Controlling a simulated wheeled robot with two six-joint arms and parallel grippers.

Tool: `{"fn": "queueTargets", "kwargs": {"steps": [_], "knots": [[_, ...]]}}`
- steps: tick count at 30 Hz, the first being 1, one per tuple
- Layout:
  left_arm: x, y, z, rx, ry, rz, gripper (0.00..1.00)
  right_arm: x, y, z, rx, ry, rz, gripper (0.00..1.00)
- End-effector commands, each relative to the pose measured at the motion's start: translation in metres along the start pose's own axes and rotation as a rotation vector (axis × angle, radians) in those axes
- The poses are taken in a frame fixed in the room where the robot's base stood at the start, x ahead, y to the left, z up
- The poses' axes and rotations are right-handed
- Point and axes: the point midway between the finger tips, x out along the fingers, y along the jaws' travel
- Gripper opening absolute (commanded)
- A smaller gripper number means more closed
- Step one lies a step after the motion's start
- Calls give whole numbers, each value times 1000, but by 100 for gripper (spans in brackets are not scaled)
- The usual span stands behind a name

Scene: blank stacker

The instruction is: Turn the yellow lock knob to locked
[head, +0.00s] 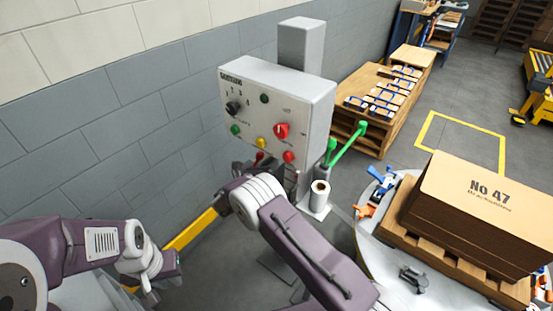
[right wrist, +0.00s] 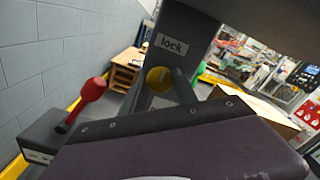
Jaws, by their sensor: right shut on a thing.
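The yellow lock knob (right wrist: 158,79) shows in the right wrist view, on a grey post below a white "lock" label (right wrist: 172,45). A pale line on its face tilts a little. My right gripper (head: 242,172) is under the grey control box in the head view, its fingers mostly hidden. In the right wrist view a grey finger lies against the right side of the knob, and the gripper is shut on it. In the head view the knob cannot be made out. My left gripper (head: 160,277) hangs low at the left, away from the box; its fingers are unclear.
The control box (head: 285,88) carries a black dial, a red knob and several coloured buttons. A red-handled lever (right wrist: 92,90) stands left of the knob. Green handles (head: 347,143), a white roll (head: 319,193) and a stack of cardboard (head: 480,205) are to the right.

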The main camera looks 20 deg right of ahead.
Motion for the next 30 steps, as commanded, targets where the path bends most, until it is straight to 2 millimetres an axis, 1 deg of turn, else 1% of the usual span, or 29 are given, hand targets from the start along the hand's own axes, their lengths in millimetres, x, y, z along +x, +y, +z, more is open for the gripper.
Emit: {"fn": "queueTargets", "kwargs": {"steps": [15, 16, 18, 26, 28, 30], "knots": [[0, 0, 0, 0, 0, 0, 22, 0, 1, -2, -19, 3, 2, 0], [0, 0, 0, 0, 0, 0, 22, 0, 1, -2, -19, 3, 2, 41], [0, 0, 0, 0, 0, 0, 22, 0, 1, -2, -19, 2, 1, 57], [0, 0, 0, 0, 0, 0, 22, 0, 0, -1, -16, 1, 1, 57], [0, 0, 0, 0, 0, 0, 22, -4, 1, -1, -16, 0, 2, 57], [1, 0, 0, 0, 0, 0, 22, -13, 1, 0, -16, 0, 3, 57]]}}
